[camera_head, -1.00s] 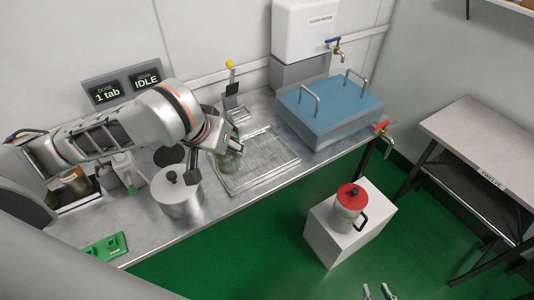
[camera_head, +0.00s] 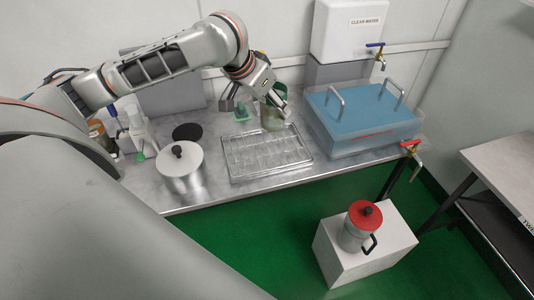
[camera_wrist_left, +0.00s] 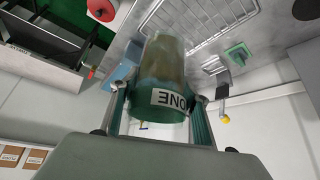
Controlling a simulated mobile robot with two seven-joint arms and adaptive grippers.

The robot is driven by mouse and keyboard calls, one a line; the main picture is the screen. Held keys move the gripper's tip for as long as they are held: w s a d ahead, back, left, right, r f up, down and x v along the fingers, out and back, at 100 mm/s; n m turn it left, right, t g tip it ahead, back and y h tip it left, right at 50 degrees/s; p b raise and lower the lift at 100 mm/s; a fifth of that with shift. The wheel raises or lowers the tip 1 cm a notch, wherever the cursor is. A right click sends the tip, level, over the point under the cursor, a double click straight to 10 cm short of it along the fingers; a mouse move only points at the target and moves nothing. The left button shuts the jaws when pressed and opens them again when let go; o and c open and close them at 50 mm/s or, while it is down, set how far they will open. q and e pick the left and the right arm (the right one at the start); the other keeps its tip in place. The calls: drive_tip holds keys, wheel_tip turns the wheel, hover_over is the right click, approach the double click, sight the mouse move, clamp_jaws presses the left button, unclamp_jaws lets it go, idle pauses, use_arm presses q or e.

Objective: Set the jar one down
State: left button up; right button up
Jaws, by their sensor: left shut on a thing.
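Jar one (camera_head: 272,118) is a cloudy greenish jar with a green lid. In the left wrist view, its label ONE (camera_wrist_left: 172,98) shows upside down. My left gripper (camera_head: 257,97) is shut on the jar near its lid; in the wrist view, a finger stands on either side of it. In the head view the jar appears upright at the back edge of the wire rack tray (camera_head: 245,176). I cannot tell whether its bottom touches anything. My right gripper is not in view.
A lidded steel pot (camera_head: 181,172) stands left of the tray. A blue-topped water bath (camera_head: 362,112) with handles stands to the right. A small green item (camera_head: 241,114) lies behind the tray. A red-lidded jug (camera_head: 360,228) stands on a white block below the bench.

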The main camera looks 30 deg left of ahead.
use_arm(q)
drive_tip(key=w+a+r+m+b, duration=0.1)
drive_tip(key=w+a+r+b, duration=0.1)
drive_tip(key=w+a+r, duration=0.15)
drive_tip(key=b, duration=0.5)
hover_over(267, 151)
wheel_tip(267, 151, down, 16)
drive_tip(key=shift+h, duration=0.3)
wheel_tip(267, 151, down, 4)
drive_tip(key=shift+s+b, duration=0.15)
drive_tip(key=shift+b, duration=0.55)
drive_tip(key=shift+f, duration=0.25)
drive_tip(key=shift+r, duration=0.1)
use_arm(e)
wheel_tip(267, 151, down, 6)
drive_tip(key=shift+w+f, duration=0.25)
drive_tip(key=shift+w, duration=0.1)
